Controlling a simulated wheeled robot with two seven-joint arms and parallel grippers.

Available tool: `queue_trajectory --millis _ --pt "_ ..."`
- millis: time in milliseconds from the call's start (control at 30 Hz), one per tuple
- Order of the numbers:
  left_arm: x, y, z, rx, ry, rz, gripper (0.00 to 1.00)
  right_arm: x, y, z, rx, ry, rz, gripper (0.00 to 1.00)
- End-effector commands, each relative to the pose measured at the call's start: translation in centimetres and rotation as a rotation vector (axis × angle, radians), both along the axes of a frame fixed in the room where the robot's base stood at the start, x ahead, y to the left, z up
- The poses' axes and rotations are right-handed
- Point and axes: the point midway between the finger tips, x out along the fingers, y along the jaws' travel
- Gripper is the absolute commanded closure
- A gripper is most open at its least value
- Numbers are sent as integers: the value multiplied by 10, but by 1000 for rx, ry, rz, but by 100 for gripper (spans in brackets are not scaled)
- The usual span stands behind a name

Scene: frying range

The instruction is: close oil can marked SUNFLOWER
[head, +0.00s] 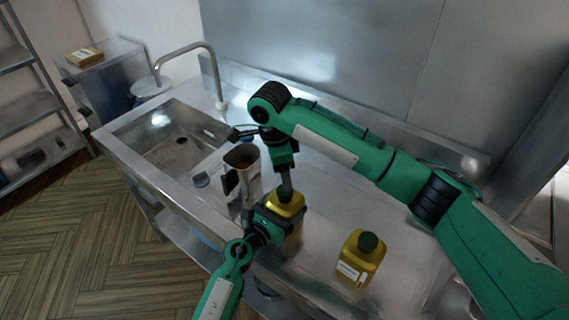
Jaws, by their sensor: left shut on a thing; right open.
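A yellow oil can (287,199) stands on the steel counter, partly hidden by my grippers; its label and top opening cannot be read or seen clearly. My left gripper (279,219) is shut around its body from the front. My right gripper (286,187) points straight down at the top of this can, open; I cannot tell whether it touches the can. A second yellow can (352,270) with a dark green cap (369,242) stands upright to the right. Its white label is too small to read.
A metal container (243,180) with dark contents stands left of the held can. A curved faucet (187,50) rises behind. Counter behind the second can is clear.

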Motion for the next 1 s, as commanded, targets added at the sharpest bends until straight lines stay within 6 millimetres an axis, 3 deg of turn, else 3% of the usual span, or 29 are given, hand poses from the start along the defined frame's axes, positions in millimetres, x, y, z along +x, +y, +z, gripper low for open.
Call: queue_trajectory --millis 1000 --pt "0 0 -1 1 2 0 79 2 0 16 58 152 1716 43"
